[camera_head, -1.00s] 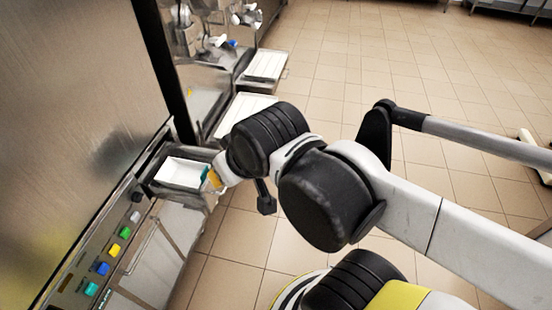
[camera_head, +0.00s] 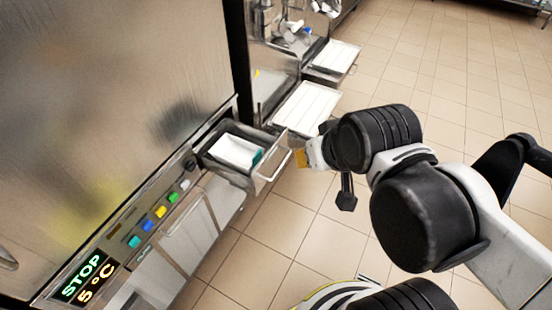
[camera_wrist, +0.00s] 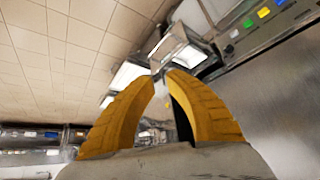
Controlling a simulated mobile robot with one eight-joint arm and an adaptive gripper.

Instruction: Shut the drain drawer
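The drain drawer (camera_head: 268,178) is a metal drawer with a bar handle, standing pulled out from the machine front. A white tray (camera_head: 236,151) and a small teal piece lie in it. My gripper (camera_head: 297,158) is just right of the handle, in front of the drawer; I cannot tell whether it touches. In the wrist view the yellow fingers (camera_wrist: 161,76) converge with their tips nearly together and nothing seen between them. The drawer (camera_wrist: 178,56) shows just beyond the tips there.
The machine's panel has coloured buttons (camera_head: 161,212) and a display (camera_head: 84,277) reading STOP 5 °C. Further white trays (camera_head: 306,108) jut out from neighbouring machines behind. The tiled floor (camera_head: 290,230) to the right is open.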

